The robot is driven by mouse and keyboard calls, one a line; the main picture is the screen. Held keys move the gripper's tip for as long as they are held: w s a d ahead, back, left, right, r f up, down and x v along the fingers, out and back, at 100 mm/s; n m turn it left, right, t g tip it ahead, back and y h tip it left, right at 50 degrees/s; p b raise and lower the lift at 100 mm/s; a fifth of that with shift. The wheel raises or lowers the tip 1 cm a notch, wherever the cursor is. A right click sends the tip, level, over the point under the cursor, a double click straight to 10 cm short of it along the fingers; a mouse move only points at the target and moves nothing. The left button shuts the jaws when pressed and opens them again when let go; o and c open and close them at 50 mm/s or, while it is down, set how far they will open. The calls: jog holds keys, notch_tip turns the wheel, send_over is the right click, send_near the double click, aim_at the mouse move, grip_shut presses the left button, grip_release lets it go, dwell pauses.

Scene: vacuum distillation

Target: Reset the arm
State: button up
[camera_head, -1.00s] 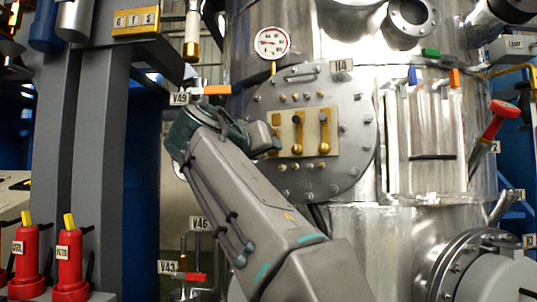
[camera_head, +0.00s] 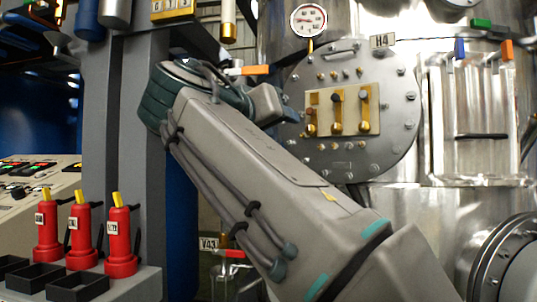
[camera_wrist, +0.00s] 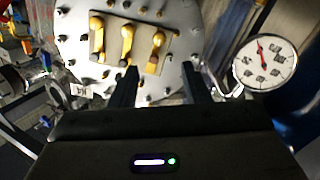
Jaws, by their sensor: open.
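My arm reaches up from the lower right in the head view, its wrist bent in front of the steel vessel. My gripper (camera_wrist: 160,88) shows in the wrist view as two dark fingers set apart, open with nothing between them. Beyond the fingers is the round bolted plate (camera_wrist: 85,35), with a brass panel of three handles (camera_wrist: 128,45). The same plate (camera_head: 385,150) and panel (camera_head: 341,111) show to the right of my wrist in the head view. The fingertips are hidden in the head view.
A pressure gauge (camera_head: 308,20) sits above the plate, and it also shows in the wrist view (camera_wrist: 265,63). Several red cylinders (camera_head: 84,232) stand at lower left beside a grey post (camera_head: 100,130). A button console (camera_head: 35,185) is behind them. An orange-handled valve (camera_head: 250,70) is close to my wrist.

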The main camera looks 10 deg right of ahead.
jog(key=d+f+n+g+y+p, duration=0.3)
jog(key=f+p, duration=0.2)
jog(key=f, duration=0.4)
jog(key=d+f+n+g+y+p, duration=0.25)
jog(key=f+p, duration=0.25)
jog(key=f, duration=0.4)
jog(key=s+d+f+m+g+y+p, duration=0.2)
jog(key=s+f+g+y+p, duration=0.3)
jog(key=s+f, duration=1.1)
notch_tip(320, 180, down, 4)
jog(key=g+p, duration=0.1)
jog(key=p, duration=0.2)
jog(key=shift+s+d+f, duration=0.15)
jog(key=shift+s+d, duration=0.2)
jog(key=shift+d, duration=0.05)
jog(key=shift+y, duration=0.25)
